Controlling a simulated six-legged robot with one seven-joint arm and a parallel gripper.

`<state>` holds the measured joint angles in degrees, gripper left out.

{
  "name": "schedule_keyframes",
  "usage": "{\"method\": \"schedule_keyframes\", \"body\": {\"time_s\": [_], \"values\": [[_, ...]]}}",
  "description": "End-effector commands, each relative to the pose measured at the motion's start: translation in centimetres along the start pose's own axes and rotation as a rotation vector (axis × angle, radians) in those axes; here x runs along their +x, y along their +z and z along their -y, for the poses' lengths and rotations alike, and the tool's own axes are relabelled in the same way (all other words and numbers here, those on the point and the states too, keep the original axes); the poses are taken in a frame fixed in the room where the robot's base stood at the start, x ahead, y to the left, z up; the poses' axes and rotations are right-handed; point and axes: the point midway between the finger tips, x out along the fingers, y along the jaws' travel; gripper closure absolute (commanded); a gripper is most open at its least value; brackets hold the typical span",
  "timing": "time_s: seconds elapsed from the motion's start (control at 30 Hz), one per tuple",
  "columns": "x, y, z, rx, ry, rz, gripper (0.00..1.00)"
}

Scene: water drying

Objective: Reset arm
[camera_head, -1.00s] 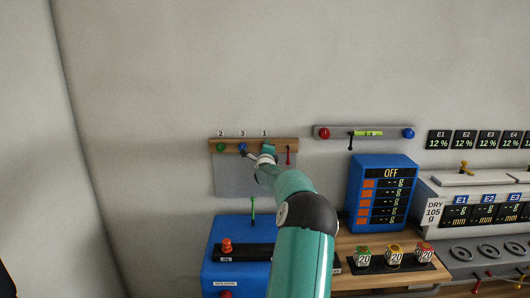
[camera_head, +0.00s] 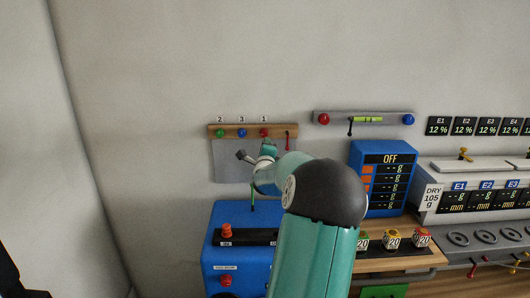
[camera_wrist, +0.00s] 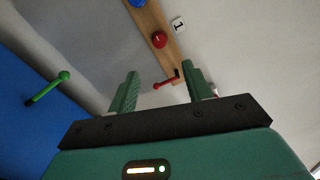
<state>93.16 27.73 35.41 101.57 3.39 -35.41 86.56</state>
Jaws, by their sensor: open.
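My gripper (camera_wrist: 160,88) is open and empty in the wrist view, its two green fingers apart. Beyond the fingers is a wooden rail (camera_wrist: 150,17) with a red knob (camera_wrist: 159,40), part of a blue knob (camera_wrist: 138,2) and a small red lever (camera_wrist: 167,82). The red lever shows between the fingertips in the picture; I cannot tell its distance, and no contact is visible. In the head view my arm reaches up in front of the wall, with its end below the rail (camera_head: 213,131). The fingertips are hard to make out there.
A blue machine (camera_head: 222,262) with a green lever (camera_wrist: 47,88) stands below the rail. A blue display box reading OFF (camera_head: 390,158) and several 20-marked blocks (camera_head: 392,239) are to the right. A grey level panel (camera_head: 391,118) hangs on the wall. The upper wall is clear.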

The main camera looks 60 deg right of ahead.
Motion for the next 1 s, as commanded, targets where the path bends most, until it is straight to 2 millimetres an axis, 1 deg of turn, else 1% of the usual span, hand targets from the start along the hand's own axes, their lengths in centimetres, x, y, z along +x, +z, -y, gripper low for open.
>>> {"method": "schedule_keyframes", "body": {"time_s": [0.13, 0.67, 0.73, 0.77, 0.87, 0.97, 1.0], "values": [[-0.6, -0.1, 0.0, 0.000, -0.001, -0.001, 0.50], [-0.6, -0.1, 0.0, 0.000, 0.000, -0.001, 0.50], [-0.6, 0.2, -0.1, -0.004, 0.003, 0.003, 0.50], [-0.7, 0.6, -0.1, -0.011, 0.007, 0.008, 0.50], [-1.4, 3.4, -0.7, -0.069, 0.043, 0.044, 0.50], [-3.2, 8.4, -1.9, -0.188, 0.109, 0.116, 0.50], [-4.3, 10.8, -2.4, -0.250, 0.141, 0.153, 0.50]]}}
